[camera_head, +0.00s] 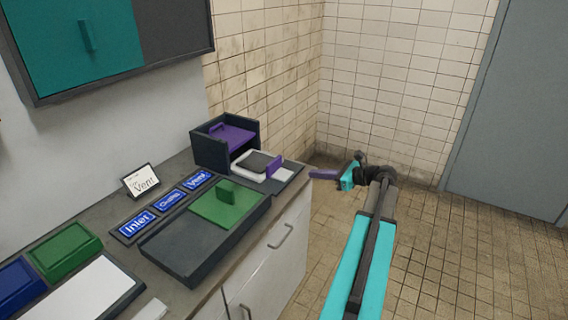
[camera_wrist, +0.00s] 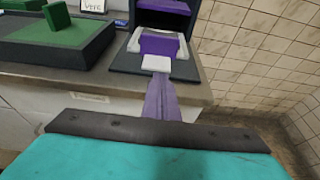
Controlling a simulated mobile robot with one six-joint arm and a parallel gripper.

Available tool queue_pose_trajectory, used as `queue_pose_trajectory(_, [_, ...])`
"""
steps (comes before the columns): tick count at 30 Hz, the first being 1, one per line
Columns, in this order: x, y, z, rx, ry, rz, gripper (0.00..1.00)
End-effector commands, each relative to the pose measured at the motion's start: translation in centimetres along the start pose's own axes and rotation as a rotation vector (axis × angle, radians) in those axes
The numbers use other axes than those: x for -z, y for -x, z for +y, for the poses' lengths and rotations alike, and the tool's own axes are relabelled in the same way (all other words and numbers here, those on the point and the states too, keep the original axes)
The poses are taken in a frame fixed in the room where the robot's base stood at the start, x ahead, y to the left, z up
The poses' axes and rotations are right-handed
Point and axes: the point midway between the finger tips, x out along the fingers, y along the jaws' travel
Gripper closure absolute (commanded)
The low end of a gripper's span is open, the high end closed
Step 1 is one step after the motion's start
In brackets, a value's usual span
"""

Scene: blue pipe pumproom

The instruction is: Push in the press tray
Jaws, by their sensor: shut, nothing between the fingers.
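The press (camera_head: 197,150) is a dark open-fronted box with a purple plate inside, at the counter's far end. Its white press tray (camera_head: 242,164) sticks out of the front, with a grey pad on it and an upright purple handle (camera_head: 274,170) at its outer end. The wrist view shows the handle (camera_wrist: 162,45) ahead, with white tray edges (camera_wrist: 185,50) either side. My gripper (camera_head: 312,174) is shut and empty, off the counter's end, in front of the handle. In the head view a gap separates them. The purple fingers (camera_wrist: 160,75) point at the handle.
On the counter stand a dark tray with a green plate (camera_head: 228,205), blue labels (camera_head: 168,200), a "Vent" card (camera_head: 141,181) and a green block (camera_head: 63,250). A teal cabinet (camera_head: 75,45) hangs above. The tiled floor (camera_head: 450,250) right of the counter is clear.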

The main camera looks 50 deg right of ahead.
Motion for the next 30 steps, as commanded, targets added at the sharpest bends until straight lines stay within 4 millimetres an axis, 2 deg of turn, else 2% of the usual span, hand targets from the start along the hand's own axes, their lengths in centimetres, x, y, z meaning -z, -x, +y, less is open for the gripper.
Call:
queue_pose_trajectory(3, [-0.7,0.1,0.0,0.0,0.003,-0.001,1.0])
queue_pose_trajectory(19, [-0.8,-0.7,0.2,-0.004,0.005,-0.002,1.0])
queue_pose_trajectory(23, [-0.8,-1.6,0.2,-0.006,0.004,-0.002,1.0])
queue_pose_trajectory(30, [-0.9,-4.6,0.2,-0.007,0.005,-0.002,1.0])
